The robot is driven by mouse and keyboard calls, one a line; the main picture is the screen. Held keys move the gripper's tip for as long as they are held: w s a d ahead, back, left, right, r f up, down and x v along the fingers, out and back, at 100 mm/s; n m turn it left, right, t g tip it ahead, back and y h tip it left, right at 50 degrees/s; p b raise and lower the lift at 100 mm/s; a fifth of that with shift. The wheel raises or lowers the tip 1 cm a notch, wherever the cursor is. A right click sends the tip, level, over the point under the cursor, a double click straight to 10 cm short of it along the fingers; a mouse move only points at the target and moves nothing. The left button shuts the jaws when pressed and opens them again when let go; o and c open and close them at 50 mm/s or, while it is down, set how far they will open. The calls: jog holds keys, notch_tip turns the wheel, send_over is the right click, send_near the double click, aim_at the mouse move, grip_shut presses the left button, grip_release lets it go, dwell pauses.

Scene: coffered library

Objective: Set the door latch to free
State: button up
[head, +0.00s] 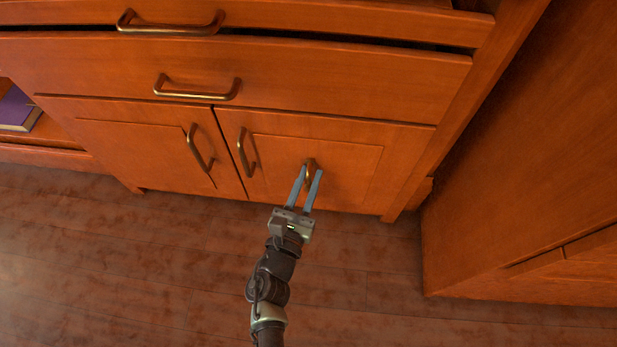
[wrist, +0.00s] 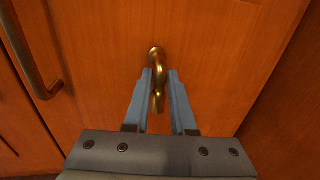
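The door latch is a small curved brass lever (head: 310,168) on the right cabinet door (head: 345,165). In the wrist view the brass latch (wrist: 157,68) has its round base at the top, and its lever hangs down toward me. My gripper (head: 308,174) is at the latch, with its two blue-grey fingers on either side of the lever. In the wrist view my gripper (wrist: 160,78) shows a gap between the fingers. The left finger is very close to the lever or touching it; I cannot tell which. The right finger stands a little apart from it.
A brass door handle (head: 246,152) is left of the latch on the same door. The left door (head: 150,145) has its own handle (head: 199,148). Drawers (head: 290,85) with brass handles lie above. A wooden cabinet side (head: 530,150) stands close on the right. The floor in front is clear.

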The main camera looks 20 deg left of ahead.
grip_shut()
